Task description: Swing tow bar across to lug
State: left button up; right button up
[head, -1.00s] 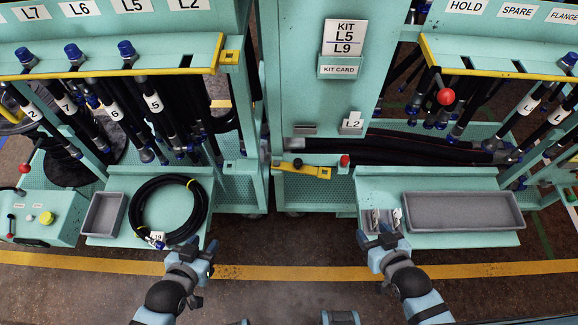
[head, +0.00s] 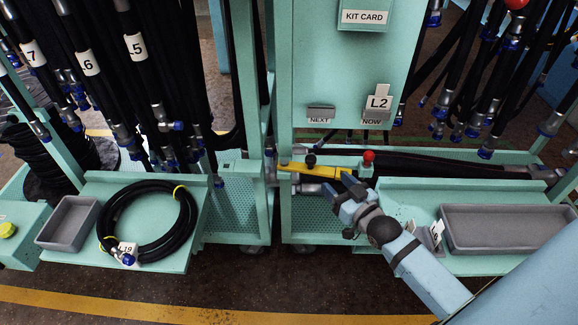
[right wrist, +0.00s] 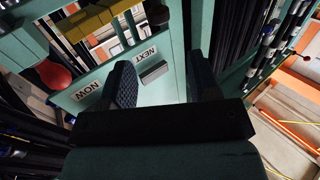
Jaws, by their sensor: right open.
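The yellow tow bar (head: 330,171) lies along the front edge of the middle cart in the head view, with a black knob (head: 310,160) towards its left end. My right gripper (head: 343,186) is open and empty, just in front of the bar's right half. Its two fingers show apart in the right wrist view (right wrist: 163,78). I cannot pick out the lug for certain. My left gripper is out of view.
A left shelf (head: 190,235) bears a grey bin (head: 68,222) and a coiled hose (head: 112,222). A right shelf (head: 400,200) bears a long grey tray (head: 510,228) and small cards. Hoses hang at both sides. The floor in front is clear.

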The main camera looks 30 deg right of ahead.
aim_at(314, 161)
jog(key=w, duration=0.4)
jog(key=w+b, duration=0.1)
jog(key=w, duration=0.3)
jog(key=w+b, duration=0.1)
jog(key=w, duration=0.3)
jog(key=shift+w+a, duration=0.35)
jog(key=shift+w, duration=0.05)
jog(key=shift+w+b, duration=0.3)
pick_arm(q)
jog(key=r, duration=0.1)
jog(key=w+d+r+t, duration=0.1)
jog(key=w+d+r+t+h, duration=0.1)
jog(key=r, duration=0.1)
pick_arm(e)
grip_shut()
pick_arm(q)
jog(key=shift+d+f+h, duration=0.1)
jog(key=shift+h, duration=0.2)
